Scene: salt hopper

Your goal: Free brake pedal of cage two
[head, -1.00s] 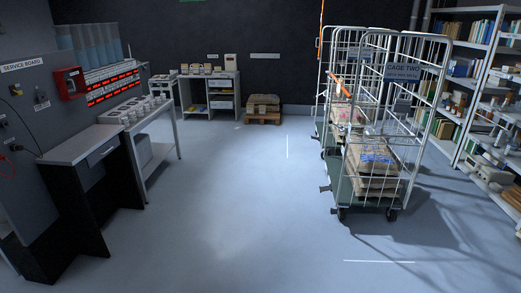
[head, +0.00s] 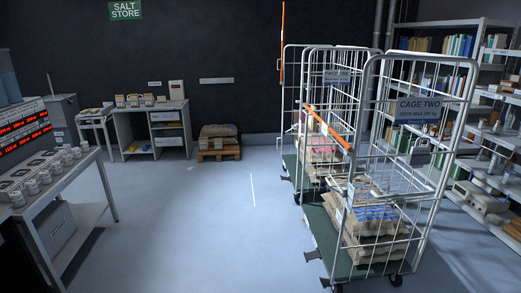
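Cage two is a wire roll cage (head: 428,165) with a blue "CAGE TWO" sign (head: 419,110) and stands at the right, nearest to me. Stacked sacks (head: 370,220) lie on its green base. Two small dark pedal-like parts stick out low on its left side, one at the middle (head: 312,256) and one near the front corner (head: 325,283). I cannot tell which is the brake pedal, or whether it is pressed. Neither of my grippers is in view.
Another roll cage (head: 288,90) stands right behind cage two. Open grey floor (head: 190,230) lies left of the cages, with a white line (head: 253,190). A bench with jars (head: 60,165) is at left, a pallet (head: 218,152) at the back, and shelves (head: 480,24) at right.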

